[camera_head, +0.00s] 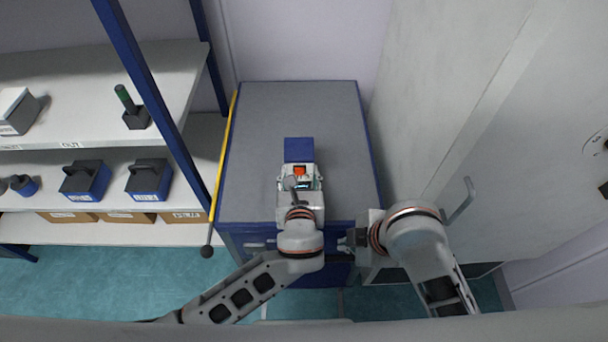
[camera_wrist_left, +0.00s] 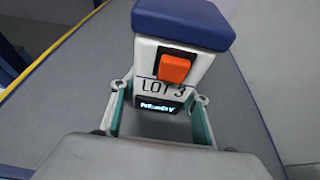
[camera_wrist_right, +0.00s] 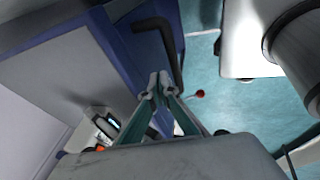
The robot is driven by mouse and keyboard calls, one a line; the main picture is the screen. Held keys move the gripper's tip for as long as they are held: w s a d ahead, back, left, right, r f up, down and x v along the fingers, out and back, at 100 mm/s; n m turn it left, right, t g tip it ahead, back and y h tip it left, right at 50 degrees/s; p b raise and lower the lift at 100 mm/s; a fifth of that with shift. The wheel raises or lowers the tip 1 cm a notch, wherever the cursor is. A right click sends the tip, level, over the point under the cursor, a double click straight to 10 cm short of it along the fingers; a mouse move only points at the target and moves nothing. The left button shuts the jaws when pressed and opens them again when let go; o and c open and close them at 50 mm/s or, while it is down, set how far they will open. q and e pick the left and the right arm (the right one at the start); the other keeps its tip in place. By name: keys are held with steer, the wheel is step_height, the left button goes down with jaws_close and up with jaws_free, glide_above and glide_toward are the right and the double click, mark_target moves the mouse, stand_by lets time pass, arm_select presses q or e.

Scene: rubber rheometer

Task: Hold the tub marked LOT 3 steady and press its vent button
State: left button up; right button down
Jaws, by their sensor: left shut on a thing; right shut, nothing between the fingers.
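The tub marked LOT 3 (camera_head: 298,150) stands on the grey cabinet top, with a blue lid and a white body. In the left wrist view its front (camera_wrist_left: 145,60) carries an orange button (camera_wrist_left: 175,68), the LOT 3 marking and a small lit display. My left gripper (camera_wrist_left: 159,95) is shut on the tub, one finger on each side, below the button. My right gripper (camera_head: 347,242) is shut and empty, near the cabinet's front edge, to the right of and nearer than the tub. Its closed fingertips (camera_wrist_right: 157,84) show in the right wrist view, apart from the tub.
The grey cabinet top (camera_head: 255,115) is clear around the tub. A yellow rod (camera_head: 224,150) with a dark knob runs along its left edge. Shelves (camera_head: 70,230) at left hold blue-and-black weights and boxes. A tall grey cabinet with a handle (camera_head: 461,202) stands at right.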

steer(key=w+a+r, duration=0.1)
steer(key=w+r, duration=0.3)
steer(key=r, duration=0.3)
steer(key=t+y, duration=0.2)
glide_toward(300, 171)
steer(key=s+r, duration=0.1)
steer(key=s, duration=0.2)
steer(key=shift+w+d+r+m, duration=0.1)
steer(key=shift+d+r+m, duration=0.1)
steer(key=shift+d+m, duration=0.1)
steer(key=shift+x, duration=5.05)
steer(key=shift+w+d, duration=0.1)
